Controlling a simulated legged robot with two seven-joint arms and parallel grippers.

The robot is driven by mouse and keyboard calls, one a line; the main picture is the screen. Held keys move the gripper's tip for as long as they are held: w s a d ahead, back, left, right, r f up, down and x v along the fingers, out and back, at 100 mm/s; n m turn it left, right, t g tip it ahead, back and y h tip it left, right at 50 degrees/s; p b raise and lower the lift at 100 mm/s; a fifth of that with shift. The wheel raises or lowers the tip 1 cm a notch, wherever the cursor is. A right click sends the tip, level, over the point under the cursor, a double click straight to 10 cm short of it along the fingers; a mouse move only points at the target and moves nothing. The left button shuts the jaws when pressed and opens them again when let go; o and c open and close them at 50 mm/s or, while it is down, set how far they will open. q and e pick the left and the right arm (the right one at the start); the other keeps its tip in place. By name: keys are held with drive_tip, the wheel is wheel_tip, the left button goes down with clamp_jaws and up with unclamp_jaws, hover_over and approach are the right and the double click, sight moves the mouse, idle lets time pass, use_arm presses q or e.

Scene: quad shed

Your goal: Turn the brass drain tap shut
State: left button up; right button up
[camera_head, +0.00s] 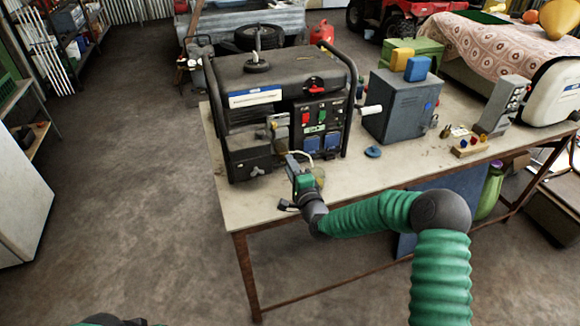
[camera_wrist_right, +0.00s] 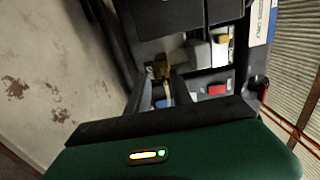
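The black generator (camera_head: 285,85) stands on the table. In the right wrist view, a small brass piece (camera_wrist_right: 163,66), which looks like the drain tap, shows on it just beyond my fingertips. I cannot make out the tap clearly in the head view. My right gripper (camera_head: 291,160) is at the generator's lower front. In the right wrist view its two fingers (camera_wrist_right: 163,88) are apart, with a gap between them and nothing clearly held. I cannot tell whether a finger touches the tap. My left gripper's fingers do not show.
A pale hose (camera_head: 303,154) curves close beside my right gripper. A grey metal box (camera_head: 398,105) and a blue disc (camera_head: 373,152) are to the right on the table (camera_head: 245,210). Small padlocks and a coloured-knob block (camera_head: 468,148) lie farther right. The floor left is clear.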

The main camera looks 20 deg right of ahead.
drive_tip(key=shift+r, duration=0.1)
drive_tip(key=s, duration=1.6)
drive_tip(key=shift+s+d, duration=0.35)
drive_tip(key=shift+s, duration=0.05)
